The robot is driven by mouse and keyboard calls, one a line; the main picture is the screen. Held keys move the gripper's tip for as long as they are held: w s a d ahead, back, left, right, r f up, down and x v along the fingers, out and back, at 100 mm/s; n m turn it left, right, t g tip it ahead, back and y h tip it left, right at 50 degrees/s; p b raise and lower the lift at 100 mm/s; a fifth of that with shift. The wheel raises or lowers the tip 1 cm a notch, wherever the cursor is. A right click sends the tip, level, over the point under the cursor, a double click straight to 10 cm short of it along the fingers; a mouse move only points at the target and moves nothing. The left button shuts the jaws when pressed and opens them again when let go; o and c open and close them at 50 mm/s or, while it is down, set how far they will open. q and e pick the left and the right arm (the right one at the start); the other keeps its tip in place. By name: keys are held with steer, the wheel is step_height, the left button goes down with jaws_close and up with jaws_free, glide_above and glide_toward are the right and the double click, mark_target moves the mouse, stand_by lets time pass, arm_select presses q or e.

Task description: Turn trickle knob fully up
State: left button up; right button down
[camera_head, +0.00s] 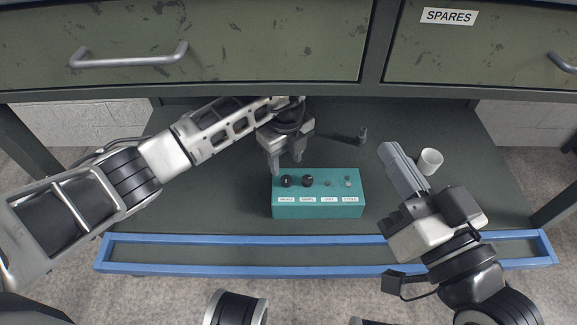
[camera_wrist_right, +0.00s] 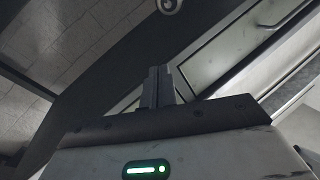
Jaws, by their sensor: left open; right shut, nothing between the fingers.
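A teal control box (camera_head: 317,206) stands on the dark shelf, with two larger black knobs, two small controls and a row of white labels. The label lettering is too small to read surely, so I cannot tell which is the trickle knob. The leftmost black knob (camera_head: 286,181) and the black knob beside it (camera_head: 307,181) are both visible. My left gripper (camera_head: 286,163) is open, pointing down just behind and above the leftmost knob, apparently not touching it. My right gripper (camera_head: 392,150) is shut and empty, right of the box; its closed fingers show in the right wrist view (camera_wrist_right: 161,85).
A white cup (camera_head: 431,160) stands right of my right gripper's fingers. A small dark object (camera_head: 361,135) is on the shelf behind the box. A blue rail (camera_head: 220,254) runs along the shelf's front edge. A drawer labelled SPARES (camera_head: 449,45) hangs above.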

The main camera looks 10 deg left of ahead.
mark_target(286, 178)
arm_select(q)
step_height(286, 178, down, 5)
steer(key=shift+s+f+b, duration=0.1)
steer(key=shift+f+b, duration=0.1)
steer(key=shift+b, duration=0.95)
steer(key=shift+f, duration=0.25)
steer(key=c, duration=1)
arm_select(e)
step_height(286, 178, up, 5)
steer(key=n+t+y, duration=0.1)
steer(key=n, duration=0.1)
steer(key=n+t+y, duration=0.1)
steer(key=n, duration=0.1)
steer(key=shift+w+d+n+y, duration=0.1)
steer(key=shift+d+n+y, duration=0.05)
steer(key=shift+n+y, duration=0.2)
